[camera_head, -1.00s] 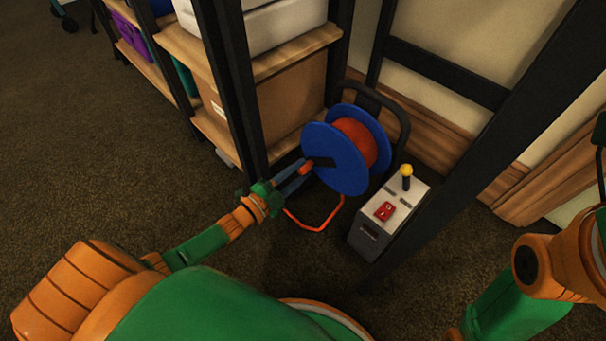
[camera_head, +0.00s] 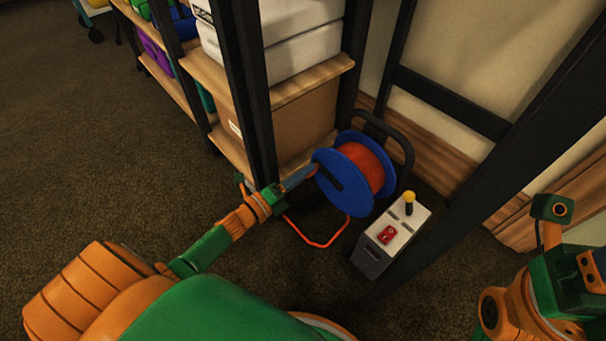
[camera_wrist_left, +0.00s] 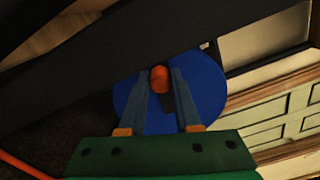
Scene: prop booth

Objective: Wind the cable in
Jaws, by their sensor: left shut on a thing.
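The cable reel has a blue drum (camera_head: 342,182) with orange-red cable (camera_head: 366,167) wound between its flanges, on a black frame. My left gripper (camera_head: 313,171) is at the reel's near face, shut on the orange crank knob (camera_wrist_left: 159,79), which shows between its fingers in the left wrist view. A dark crank arm runs from the knob across the flange. A thin orange line (camera_head: 318,243) bends in a U below the reel; I cannot tell whether it is cable or part of the stand. My right arm shows at the right edge, its fingertips out of view.
A grey control box (camera_head: 391,238) with a red switch and a yellow-topped lever stands right of the reel. A shelf's black post (camera_head: 258,120) is close to my left gripper. Another black post (camera_head: 470,190) leans across the right. The carpet at left is clear.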

